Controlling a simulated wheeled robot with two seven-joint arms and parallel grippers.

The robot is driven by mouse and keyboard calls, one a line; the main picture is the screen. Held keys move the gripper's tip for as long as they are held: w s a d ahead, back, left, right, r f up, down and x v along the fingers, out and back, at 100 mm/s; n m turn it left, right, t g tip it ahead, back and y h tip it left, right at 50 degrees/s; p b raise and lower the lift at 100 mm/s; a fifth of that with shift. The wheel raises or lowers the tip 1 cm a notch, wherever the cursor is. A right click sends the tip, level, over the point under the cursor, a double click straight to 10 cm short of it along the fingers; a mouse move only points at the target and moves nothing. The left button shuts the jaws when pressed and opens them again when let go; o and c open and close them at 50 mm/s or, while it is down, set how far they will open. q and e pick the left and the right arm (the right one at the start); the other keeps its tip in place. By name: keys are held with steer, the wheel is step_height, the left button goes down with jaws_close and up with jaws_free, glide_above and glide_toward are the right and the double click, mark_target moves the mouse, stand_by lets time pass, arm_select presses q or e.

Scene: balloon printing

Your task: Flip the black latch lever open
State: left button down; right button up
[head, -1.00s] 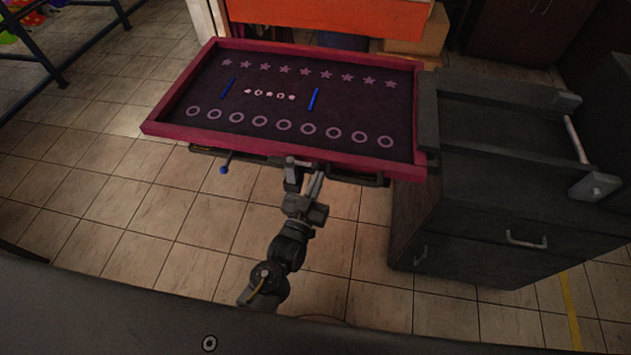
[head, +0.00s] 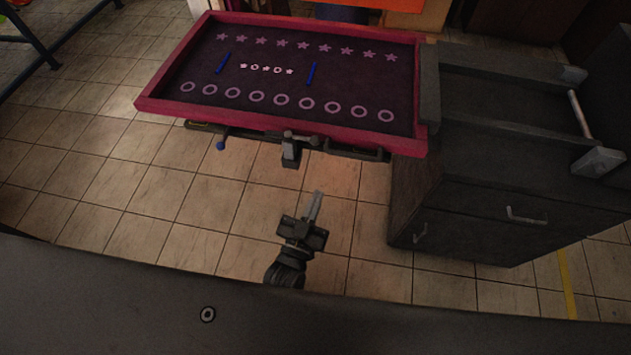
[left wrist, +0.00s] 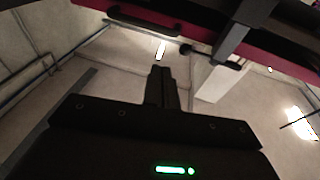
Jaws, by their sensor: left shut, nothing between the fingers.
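The dark frame (head: 210,127) under the front edge of the maroon-rimmed board (head: 290,122) carries a black latch block (head: 290,153) with a short lever (head: 302,138) ending in a round knob. The latch bar also shows at the upper right of the left wrist view (left wrist: 231,42). Whether the lever is open or closed I cannot tell. My left gripper (head: 314,197) is shut and empty, below and in front of the latch, clear of it. Its closed fingers show in the left wrist view (left wrist: 160,72). My right gripper is not in view.
The board has star and ring prints and two blue strips. A blue ball knob (head: 220,145) hangs left of the latch. A dark drawer cabinet (head: 480,215) stands close on the right. Tiled floor (head: 170,215) is free below and left.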

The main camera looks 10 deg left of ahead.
arm_select(q)
steer(key=shift+s+d+f, duration=0.1)
steer(key=shift+s, duration=0.55)
steer(key=shift+s+d+f, duration=0.1)
steer(key=shift+s, duration=0.5)
